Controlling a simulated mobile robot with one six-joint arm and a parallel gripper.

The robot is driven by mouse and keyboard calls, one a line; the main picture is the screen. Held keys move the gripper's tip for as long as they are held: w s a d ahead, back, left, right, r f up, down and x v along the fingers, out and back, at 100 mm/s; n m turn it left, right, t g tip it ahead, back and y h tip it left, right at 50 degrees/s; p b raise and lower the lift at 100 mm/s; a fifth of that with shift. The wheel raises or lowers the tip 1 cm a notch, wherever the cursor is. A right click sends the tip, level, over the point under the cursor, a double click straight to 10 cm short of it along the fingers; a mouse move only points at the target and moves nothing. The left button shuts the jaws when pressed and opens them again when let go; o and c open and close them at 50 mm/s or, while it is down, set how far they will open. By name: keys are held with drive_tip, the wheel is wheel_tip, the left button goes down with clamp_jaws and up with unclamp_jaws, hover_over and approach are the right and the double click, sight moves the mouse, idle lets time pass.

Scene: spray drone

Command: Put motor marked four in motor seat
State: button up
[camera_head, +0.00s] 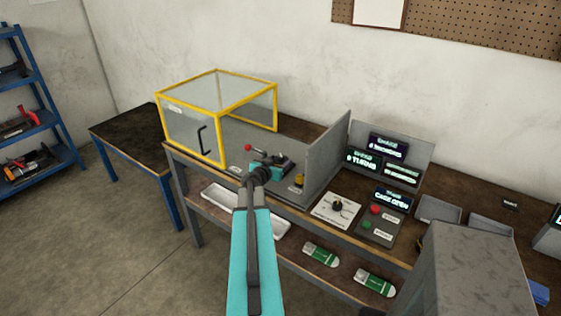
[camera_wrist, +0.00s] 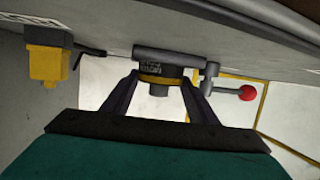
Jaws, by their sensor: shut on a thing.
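In the wrist view, a dark motor (camera_wrist: 160,82) with a yellow band sits between my two gripper fingers (camera_wrist: 155,92). Its small printed label is not legible. The motor is right at a grey fixture (camera_wrist: 170,55) that looks like the motor seat; I cannot tell whether it is fully seated. A lever with a red ball (camera_wrist: 248,93) sticks out beside it, and it also shows in the head view (camera_head: 248,148). In the head view my gripper (camera_head: 272,168) is over the bench at this fixture, and my arm partly hides the motor.
A yellow-framed clear guard (camera_head: 218,80) stands at left on the bench. A small yellow part (camera_head: 299,181) sits right of the fixture, by a grey upright panel (camera_head: 328,155). Displays, a dial plate (camera_head: 336,212) and red and green buttons (camera_head: 375,209) lie farther right.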

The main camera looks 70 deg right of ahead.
drive_tip(key=o, duration=1.6)
drive_tip(key=shift+s, duration=0.1)
drive_tip(key=shift+o, duration=0.2)
drive_tip(key=shift+r, duration=0.1)
drive_tip(key=shift+b+v, duration=1.95)
drive_tip(key=shift+v, duration=3.7)
drive_tip(key=shift+a, duration=0.1)
drive_tip(key=shift+w+r, duration=0.1)
drive_tip(key=shift+w, duration=0.15)
